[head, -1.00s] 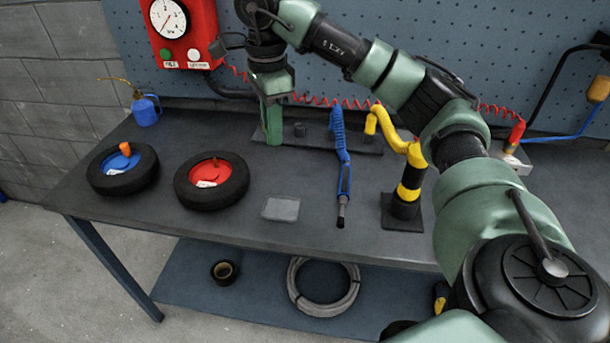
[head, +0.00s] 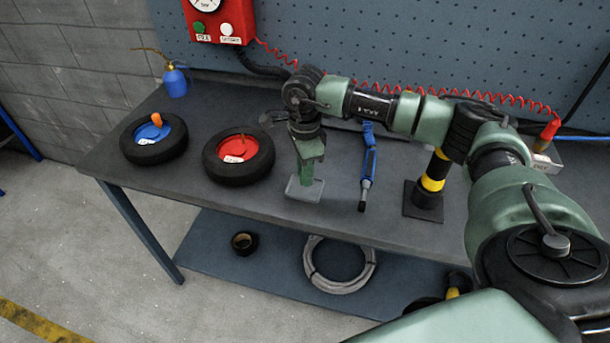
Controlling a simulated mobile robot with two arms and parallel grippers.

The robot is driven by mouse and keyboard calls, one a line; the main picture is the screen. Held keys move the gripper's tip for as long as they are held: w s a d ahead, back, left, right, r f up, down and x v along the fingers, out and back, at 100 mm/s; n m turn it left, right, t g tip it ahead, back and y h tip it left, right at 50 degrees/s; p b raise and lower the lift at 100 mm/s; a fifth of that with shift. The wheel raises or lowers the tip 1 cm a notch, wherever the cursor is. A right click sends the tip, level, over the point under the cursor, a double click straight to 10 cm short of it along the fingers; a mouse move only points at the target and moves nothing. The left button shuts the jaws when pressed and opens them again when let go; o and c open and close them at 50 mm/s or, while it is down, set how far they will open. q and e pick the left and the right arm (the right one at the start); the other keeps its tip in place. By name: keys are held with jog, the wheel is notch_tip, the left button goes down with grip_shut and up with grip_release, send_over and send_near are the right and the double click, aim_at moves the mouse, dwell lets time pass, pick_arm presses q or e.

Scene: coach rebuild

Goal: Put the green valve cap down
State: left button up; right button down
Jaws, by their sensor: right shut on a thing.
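My right gripper (head: 306,180) points down over the small grey pad (head: 303,190) near the front of the bench. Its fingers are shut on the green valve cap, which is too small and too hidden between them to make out. The fingertips are at or just above the pad; I cannot tell whether anything touches it. My left gripper is not in view.
To the right are a blue tool (head: 368,165) and a black-and-yellow stand (head: 431,185). A blue oil can (head: 175,82) stands at the back left.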

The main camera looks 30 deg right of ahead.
notch_tip(320, 180, down, 2)
jog(key=shift+f, duration=0.1)
jog(key=shift+f, duration=0.15)
jog(key=c, duration=1.2)
grip_release()
jog(key=shift+c, duration=0.2)
jog(key=shift+r, duration=0.3)
jog(key=shift+w+r, duration=0.1)
jog(key=shift+r, duration=0.2)
notch_tip(320, 180, up, 11)
jog(key=b, duration=0.2)
jog(key=shift+r+b, duration=0.1)
jog(key=shift+b, duration=0.3)
